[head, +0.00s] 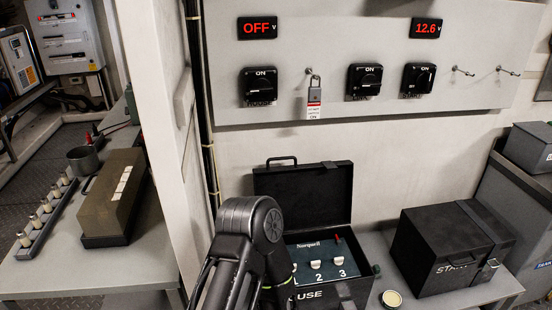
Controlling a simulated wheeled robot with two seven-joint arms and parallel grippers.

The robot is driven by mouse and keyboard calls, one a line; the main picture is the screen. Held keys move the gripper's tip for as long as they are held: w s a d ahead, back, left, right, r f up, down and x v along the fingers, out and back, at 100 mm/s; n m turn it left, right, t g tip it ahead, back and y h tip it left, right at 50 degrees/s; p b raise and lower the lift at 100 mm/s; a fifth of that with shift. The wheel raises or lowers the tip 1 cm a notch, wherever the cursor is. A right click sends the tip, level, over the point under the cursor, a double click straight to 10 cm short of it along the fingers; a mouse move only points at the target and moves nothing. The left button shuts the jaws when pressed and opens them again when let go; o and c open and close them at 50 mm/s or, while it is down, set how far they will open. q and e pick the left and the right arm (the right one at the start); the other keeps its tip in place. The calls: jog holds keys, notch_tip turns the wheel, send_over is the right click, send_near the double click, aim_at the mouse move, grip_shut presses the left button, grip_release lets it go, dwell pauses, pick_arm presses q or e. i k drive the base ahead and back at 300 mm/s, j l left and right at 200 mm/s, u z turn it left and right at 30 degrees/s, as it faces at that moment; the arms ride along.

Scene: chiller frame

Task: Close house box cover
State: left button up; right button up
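The black house box (352,291) stands open on the bench, with "USE" of its label showing on the front. Its cover (303,193) is raised upright at the back, with a handle on its top edge. Inside is a dark panel (325,248) marked "Norquell", with white numbered switches; 2 and 3 are readable. One dark arm of mine rises from the bottom edge, bends at a large joint and comes down in front of the box's left part, hiding it. I cannot see either gripper's fingers.
A closed black box (435,258) labelled "STA..." stands to the right. A small round tin (391,299) sits between the boxes. The wall panel (320,60) above holds black switches and a hanging padlock (314,92). A white post (160,120) stands left of the box.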

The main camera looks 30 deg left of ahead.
aim_at(316, 196)
jog(key=u, duration=0.95)
jog(key=l+z, duration=0.1)
jog(key=i+l+z, duration=0.3)
jog(key=i+l, duration=0.2)
